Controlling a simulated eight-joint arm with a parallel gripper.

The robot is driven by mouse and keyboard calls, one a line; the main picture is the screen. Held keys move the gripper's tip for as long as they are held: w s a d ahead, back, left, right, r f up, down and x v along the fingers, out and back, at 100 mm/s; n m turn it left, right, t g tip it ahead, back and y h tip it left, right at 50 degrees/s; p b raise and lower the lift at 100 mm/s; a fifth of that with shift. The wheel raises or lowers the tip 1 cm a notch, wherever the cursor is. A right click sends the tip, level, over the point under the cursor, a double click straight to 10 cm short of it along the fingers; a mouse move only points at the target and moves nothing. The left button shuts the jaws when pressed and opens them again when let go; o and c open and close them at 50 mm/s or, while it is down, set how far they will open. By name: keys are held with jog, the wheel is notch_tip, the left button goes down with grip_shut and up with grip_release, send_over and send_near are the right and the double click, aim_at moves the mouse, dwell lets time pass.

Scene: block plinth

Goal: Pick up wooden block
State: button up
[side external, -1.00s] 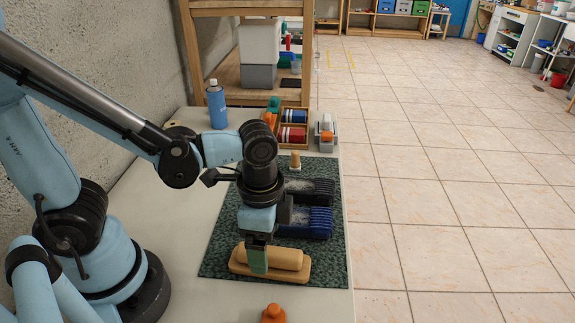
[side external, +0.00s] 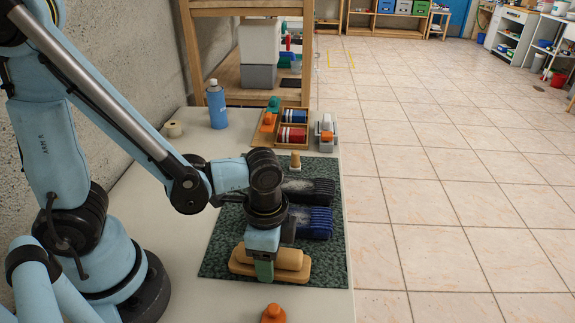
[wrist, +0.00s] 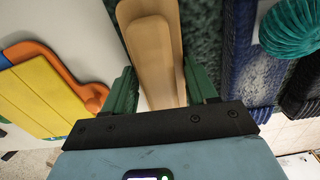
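The wooden block (side external: 289,259) is a tan, rounded bar lying on a flat wooden base (side external: 298,277) near the front of the dark green mat (side external: 327,268). My gripper (side external: 264,271) points down at it, and its green near finger hides part of the block and base. In the wrist view, the block (wrist: 152,48) runs up between the two green fingers of my gripper (wrist: 158,68). The fingers are apart, one on each side of the block. I cannot tell whether either finger touches it.
A blue brush (side external: 314,223) and a black brush (side external: 316,190) lie behind the block. A wooden peg (side external: 295,161) stands farther back. An orange object (side external: 273,314) is at the front edge. A blue bottle (side external: 216,104) and a compartment tray (side external: 291,133) stand at the back.

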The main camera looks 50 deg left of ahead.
jog(key=c, duration=0.7)
jog(key=shift+r, duration=0.2)
jog(key=shift+r, duration=0.55)
jog(key=r, duration=0.3)
jog(key=shift+s+d, duration=0.25)
jog(key=shift+s, duration=0.15)
jog(key=s+d+r, duration=0.2)
jog(key=s, duration=0.1)
jog(key=s+d+r, duration=0.2)
jog(key=s, duration=0.1)
jog(key=s+d+r, duration=0.2)
jog(key=shift+s+d+r, duration=0.1)
jog(key=shift+s+r, duration=0.15)
jog(key=shift+s, duration=0.15)
